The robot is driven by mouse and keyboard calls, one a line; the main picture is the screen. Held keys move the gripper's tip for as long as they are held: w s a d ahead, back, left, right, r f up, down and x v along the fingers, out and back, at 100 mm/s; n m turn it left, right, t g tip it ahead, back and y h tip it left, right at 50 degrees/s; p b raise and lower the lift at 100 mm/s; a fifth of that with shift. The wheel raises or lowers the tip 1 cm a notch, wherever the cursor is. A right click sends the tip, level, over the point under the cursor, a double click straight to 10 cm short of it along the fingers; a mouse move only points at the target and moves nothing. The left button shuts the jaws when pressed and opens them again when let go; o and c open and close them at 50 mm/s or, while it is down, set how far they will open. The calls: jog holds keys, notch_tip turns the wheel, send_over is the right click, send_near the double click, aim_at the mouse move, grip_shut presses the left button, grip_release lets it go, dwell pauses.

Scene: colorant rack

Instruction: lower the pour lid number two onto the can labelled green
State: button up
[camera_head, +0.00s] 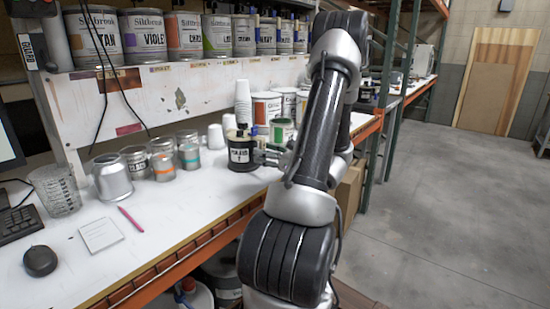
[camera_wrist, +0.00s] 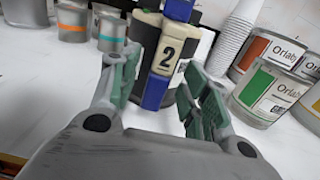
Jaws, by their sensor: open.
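The pour lid number two (camera_wrist: 168,52) is a beige and black piece with a white "2" label and blue parts. It stands upright between the spread fingers of my gripper (camera_wrist: 160,72) in the wrist view, and I see no clear grip on it. A can with a green label (camera_wrist: 264,92) stands to the right of the gripper, apart from it. In the head view a can with a green band (camera_head: 281,131) stands behind my gripper (camera_head: 267,157), partly hidden by my arm. A black container with a white label (camera_head: 241,152) is just left of the gripper.
An orange-labelled can (camera_wrist: 272,56) stands behind the green-labelled one. A stack of white cups (camera_head: 243,100) is at the back. Several small tins (camera_head: 163,163) stand to the left. Large labelled cans (camera_head: 146,38) line the shelf above.

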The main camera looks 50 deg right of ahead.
jog(key=shift+w+a, duration=0.1)
jog(key=shift+w, duration=0.55)
grip_shut()
jog(key=shift+r, duration=0.2)
jog(key=shift+r, duration=0.3)
jog(key=shift+r, duration=0.1)
jog(key=shift+r, duration=5.65)
